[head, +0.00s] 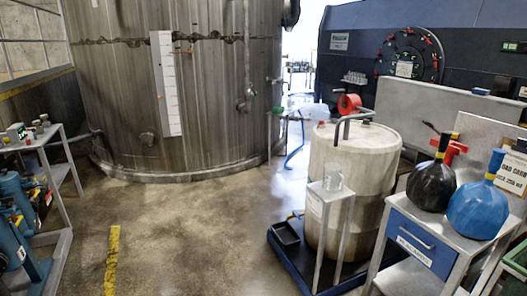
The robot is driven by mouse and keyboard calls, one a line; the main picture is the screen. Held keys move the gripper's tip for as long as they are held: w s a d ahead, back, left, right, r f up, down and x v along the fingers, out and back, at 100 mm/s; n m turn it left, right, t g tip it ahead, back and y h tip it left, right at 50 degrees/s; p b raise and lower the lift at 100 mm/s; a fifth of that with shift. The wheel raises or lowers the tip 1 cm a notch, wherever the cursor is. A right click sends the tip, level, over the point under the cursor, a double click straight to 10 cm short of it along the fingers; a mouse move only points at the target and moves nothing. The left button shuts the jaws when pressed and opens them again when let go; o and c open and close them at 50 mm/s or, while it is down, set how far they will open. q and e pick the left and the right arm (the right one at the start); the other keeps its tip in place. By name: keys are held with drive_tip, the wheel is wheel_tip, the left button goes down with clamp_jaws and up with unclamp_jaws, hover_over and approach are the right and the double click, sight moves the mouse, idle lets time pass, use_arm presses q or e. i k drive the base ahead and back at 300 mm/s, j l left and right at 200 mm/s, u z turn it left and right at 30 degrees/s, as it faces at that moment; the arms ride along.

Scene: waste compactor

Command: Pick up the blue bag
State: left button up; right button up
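A blue bag (478,209), round and tied at a narrow neck with a yellow band, sits on the metal top of a small cabinet (425,247) at the lower right. A black bag (431,185) of similar shape, also with a yellow band, stands beside it to the left. Neither of my grippers shows in the head view.
A pale drum (352,172) stands left of the cabinet on a dark blue pallet (293,257), with a small metal stand (331,202) before it. A large tank (184,90) fills the back left. A metal rack (48,160) stands far left. The middle floor is clear.

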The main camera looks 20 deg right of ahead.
sight(479, 212)
drive_tip(key=i+l+z, duration=0.15)
drive_tip(key=i+z, duration=0.2)
drive_tip(key=z, duration=0.15)
drive_tip(key=i+z, duration=0.5)
drive_tip(key=i+j+z, duration=0.15)
drive_tip(key=z, duration=0.35)
drive_tip(key=i, duration=0.1)
